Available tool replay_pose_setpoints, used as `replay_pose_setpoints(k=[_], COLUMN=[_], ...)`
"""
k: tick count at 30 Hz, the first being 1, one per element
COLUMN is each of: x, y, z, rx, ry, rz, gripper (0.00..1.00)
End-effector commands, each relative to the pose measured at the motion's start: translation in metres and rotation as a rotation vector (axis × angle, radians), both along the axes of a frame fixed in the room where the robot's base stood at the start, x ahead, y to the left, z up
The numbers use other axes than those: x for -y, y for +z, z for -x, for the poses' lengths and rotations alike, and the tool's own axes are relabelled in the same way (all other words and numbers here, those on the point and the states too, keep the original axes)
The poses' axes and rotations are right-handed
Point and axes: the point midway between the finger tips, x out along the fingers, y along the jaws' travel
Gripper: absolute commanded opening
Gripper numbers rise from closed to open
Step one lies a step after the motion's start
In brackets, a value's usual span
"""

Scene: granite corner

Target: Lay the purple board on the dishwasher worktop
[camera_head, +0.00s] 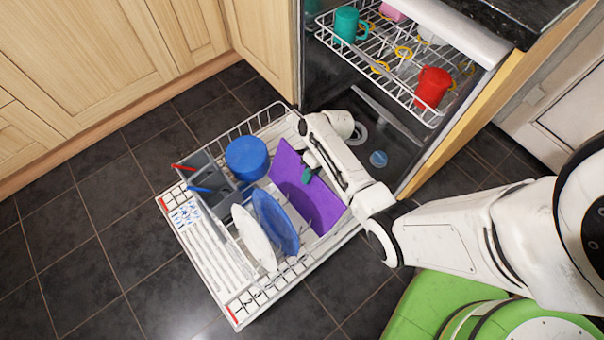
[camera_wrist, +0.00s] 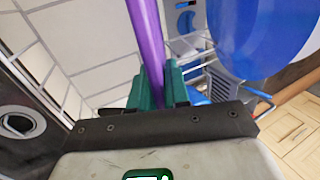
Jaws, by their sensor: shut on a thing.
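The purple board (camera_head: 302,186) stands tilted in the pulled-out lower dishwasher rack (camera_head: 205,262). My gripper (camera_head: 307,173) is at the board's upper edge, with green fingertips on it. In the wrist view the board (camera_wrist: 147,40) shows as a thin purple edge between the two green fingers (camera_wrist: 158,88), which are shut on it. The dark worktop (camera_head: 505,14) above the dishwasher shows at the top right, only in part. The board's lower edge is hidden in the rack.
A blue plate (camera_head: 275,222) and a white plate (camera_head: 252,238) stand left of the board. A blue bowl (camera_head: 247,157) and a grey cutlery basket (camera_head: 212,183) are behind them. The upper rack (camera_head: 392,62) holds a teal mug (camera_head: 347,24) and a red mug (camera_head: 432,87).

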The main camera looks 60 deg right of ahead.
Motion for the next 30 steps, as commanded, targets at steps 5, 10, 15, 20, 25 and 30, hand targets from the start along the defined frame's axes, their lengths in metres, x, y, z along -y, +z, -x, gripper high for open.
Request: replay_pose_setpoints(k=[5, 10, 15, 20, 25, 30], x=[0.004, 0.007, 0.009, 0.012, 0.015, 0.018], y=[0.011, 0.018, 0.024, 0.031, 0.038, 0.044], z=[0.000, 0.001, 0.002, 0.003, 0.003, 0.004], rx=[0.001, 0.001, 0.002, 0.001, 0.001, 0.001], ry=[0.001, 0.000, -0.001, -0.002, -0.001, -0.001], rz=[0.000, 0.000, 0.001, 0.000, 0.001, 0.001], gripper=[0.00, 0.00, 0.00, 0.00, 0.00, 0.00])
